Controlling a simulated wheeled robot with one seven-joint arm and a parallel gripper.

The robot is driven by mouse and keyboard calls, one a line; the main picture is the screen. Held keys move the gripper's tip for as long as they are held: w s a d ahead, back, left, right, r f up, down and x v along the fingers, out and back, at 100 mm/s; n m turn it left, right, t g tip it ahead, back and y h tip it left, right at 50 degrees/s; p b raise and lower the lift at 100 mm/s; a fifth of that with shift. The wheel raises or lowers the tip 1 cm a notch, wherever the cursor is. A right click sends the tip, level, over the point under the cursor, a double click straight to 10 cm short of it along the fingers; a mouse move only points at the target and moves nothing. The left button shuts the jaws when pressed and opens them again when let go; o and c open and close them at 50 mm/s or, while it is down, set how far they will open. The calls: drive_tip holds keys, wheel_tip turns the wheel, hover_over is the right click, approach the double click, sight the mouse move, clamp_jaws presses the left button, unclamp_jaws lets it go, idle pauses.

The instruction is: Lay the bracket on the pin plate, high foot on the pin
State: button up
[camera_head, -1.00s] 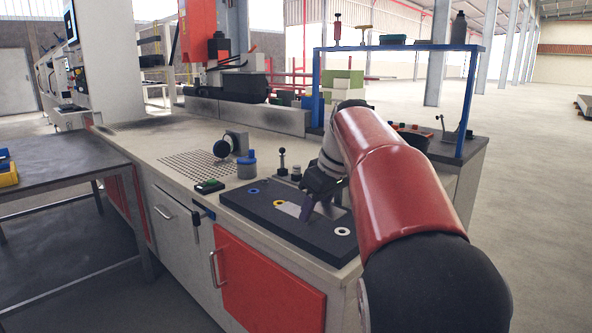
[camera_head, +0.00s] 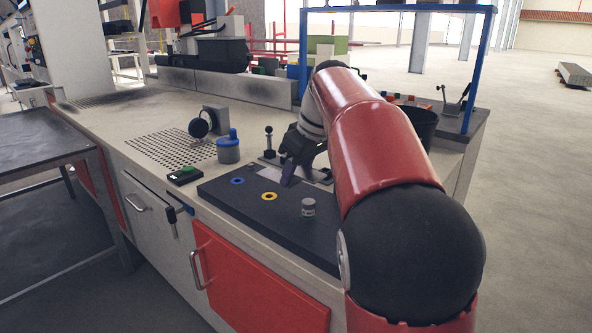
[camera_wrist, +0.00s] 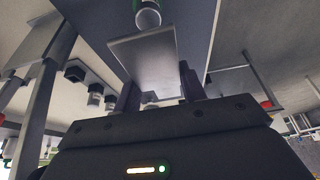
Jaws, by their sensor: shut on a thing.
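My gripper (camera_head: 288,178) is above the back part of the dark plate (camera_head: 262,216) on the bench. In the wrist view, its two dark fingers (camera_wrist: 160,92) are shut on a flat grey piece, which I take to be the bracket (camera_wrist: 142,58). Its feet cannot be made out. In the head view, a pale piece (camera_head: 267,173) shows just left of the fingers; I cannot tell whether it is the bracket. A short grey cylinder (camera_head: 308,207) stands upright on the dark plate, in front of the gripper. I cannot tell which part is the pin.
The dark plate bears a blue ring (camera_head: 237,181) and a yellow ring (camera_head: 269,196). A blue-lidded jar (camera_head: 228,149), a small dark box with a green top (camera_head: 185,175) and a black-knobbed lever (camera_head: 269,139) stand close by. My arm hides the plate's right side.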

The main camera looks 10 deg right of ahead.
sight(307, 173)
drive_tip(key=shift+f+b, duration=1.7)
drive_tip(key=shift+f, duration=0.65)
drive_tip(key=shift+f+b, duration=0.35)
drive_tip(key=shift+f, duration=0.2)
drive_tip(key=o, duration=1.4)
drive_tip(key=shift+f, duration=0.1)
drive_tip(key=p+v, duration=0.1)
drive_tip(key=v, duration=0.7)
